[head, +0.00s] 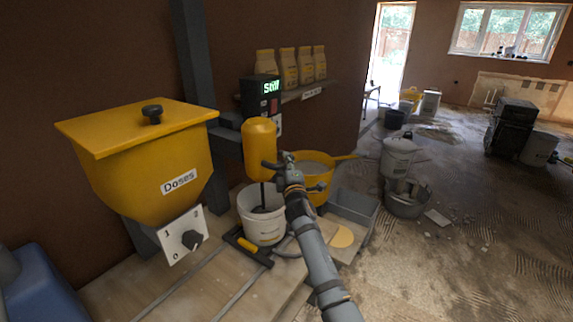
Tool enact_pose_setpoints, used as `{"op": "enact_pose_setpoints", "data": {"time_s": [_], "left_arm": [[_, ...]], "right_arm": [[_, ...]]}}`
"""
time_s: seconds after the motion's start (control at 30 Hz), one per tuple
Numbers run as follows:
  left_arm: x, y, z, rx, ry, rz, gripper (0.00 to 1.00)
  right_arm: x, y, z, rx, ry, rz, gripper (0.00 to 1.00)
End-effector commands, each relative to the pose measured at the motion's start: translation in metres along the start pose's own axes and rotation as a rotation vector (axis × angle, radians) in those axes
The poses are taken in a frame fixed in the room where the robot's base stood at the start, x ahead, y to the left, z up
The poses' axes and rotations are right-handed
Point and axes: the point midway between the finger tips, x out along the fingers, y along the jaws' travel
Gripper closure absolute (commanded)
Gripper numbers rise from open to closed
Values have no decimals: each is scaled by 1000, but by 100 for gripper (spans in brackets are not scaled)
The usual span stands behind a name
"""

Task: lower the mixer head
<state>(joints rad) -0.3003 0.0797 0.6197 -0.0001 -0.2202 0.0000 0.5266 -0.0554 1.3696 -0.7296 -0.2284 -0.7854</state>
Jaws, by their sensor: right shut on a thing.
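The yellow mixer head (259,139) is on an upright stand beside the wall. Its dark shaft (262,196) runs down into the white bucket (262,224), which stands on the bench; how deep the tip reaches is hard to see. My right gripper (279,166) is at the lower right side of the head, shut on its dark handle (268,164). The fingers and arm hide part of the handle and the bucket's right side. My left gripper is not in view.
A yellow hopper (150,170) marked "Doses" with a dial (185,239) stands left. A yellow pan (318,168) and a grey tray (353,205) are to the right. Bags (289,69) line a shelf.

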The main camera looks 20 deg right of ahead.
Motion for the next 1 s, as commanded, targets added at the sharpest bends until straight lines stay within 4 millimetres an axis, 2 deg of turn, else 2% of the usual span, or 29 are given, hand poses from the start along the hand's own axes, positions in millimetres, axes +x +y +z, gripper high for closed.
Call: {"op": "enact_pose_setpoints", "data": {"time_s": [0.03,0.17,0.2,0.37,0.73,0.87,1.0], "left_arm": [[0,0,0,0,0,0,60],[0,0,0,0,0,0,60],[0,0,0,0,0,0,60],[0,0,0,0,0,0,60],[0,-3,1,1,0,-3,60],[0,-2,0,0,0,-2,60],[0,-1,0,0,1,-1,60]], "right_arm": [[-2,-9,1,0,-3,-16,100],[-2,-10,1,-1,-3,-18,100],[-2,-11,1,-1,-4,-19,80],[-2,-10,1,-1,-3,-18,58],[-6,-6,1,0,-2,-10,57],[-27,-6,1,2,-2,-10,57],[-64,-7,1,3,-2,-13,57]]}}
